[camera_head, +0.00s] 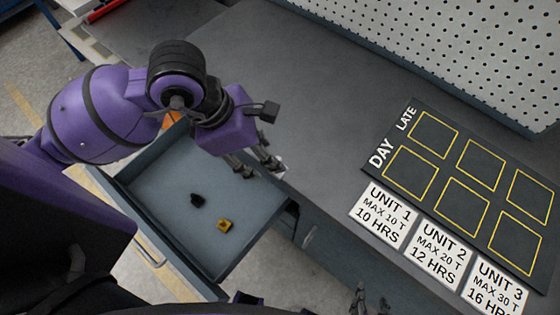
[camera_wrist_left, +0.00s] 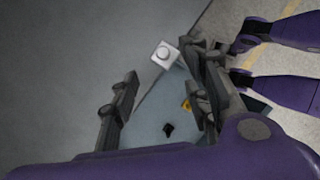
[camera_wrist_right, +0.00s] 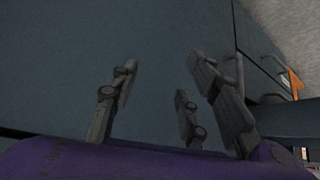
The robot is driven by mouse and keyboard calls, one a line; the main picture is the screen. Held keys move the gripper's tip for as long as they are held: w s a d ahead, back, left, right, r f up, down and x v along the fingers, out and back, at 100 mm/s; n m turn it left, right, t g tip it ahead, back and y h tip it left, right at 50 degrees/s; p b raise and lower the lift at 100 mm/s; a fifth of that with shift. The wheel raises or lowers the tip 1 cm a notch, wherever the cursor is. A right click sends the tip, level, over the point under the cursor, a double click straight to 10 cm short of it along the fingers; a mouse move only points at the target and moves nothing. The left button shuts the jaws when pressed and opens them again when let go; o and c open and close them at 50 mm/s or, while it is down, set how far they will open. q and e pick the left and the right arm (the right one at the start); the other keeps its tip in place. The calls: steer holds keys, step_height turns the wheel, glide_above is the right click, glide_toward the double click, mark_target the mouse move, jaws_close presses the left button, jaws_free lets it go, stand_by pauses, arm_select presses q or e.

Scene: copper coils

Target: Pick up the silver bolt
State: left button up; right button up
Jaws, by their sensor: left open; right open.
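A small silver piece with a round raised top, likely the silver bolt (camera_wrist_left: 165,53), lies by the worktop's edge at the drawer corner in the left wrist view. In the head view it shows as a pale bit (camera_head: 281,170) beside my left fingertips, partly hidden. My left gripper (camera_head: 258,166) is open above that edge; in its wrist view the silver piece appears between and beyond the fingers (camera_wrist_left: 168,78). My right gripper (camera_head: 370,300) is open and empty at the bottom of the head view, and its wrist view shows the spread fingers (camera_wrist_right: 160,82) before a dark cabinet front.
The open drawer (camera_head: 160,185) holds a black piece (camera_head: 197,200) and a yellow piece (camera_head: 225,225). The dark board (camera_head: 415,197) with yellow squares and white unit labels (camera_head: 384,213) lies on the right of the worktop (camera_head: 300,85). A perforated panel (camera_head: 450,40) stands behind.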

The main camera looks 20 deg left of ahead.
arm_select(q)
steer(key=x, duration=0.4)
steer(key=shift+w+d+f, duration=0.25)
steer(key=shift+d, duration=0.15)
jaws_close()
steer(key=shift+s, duration=0.1)
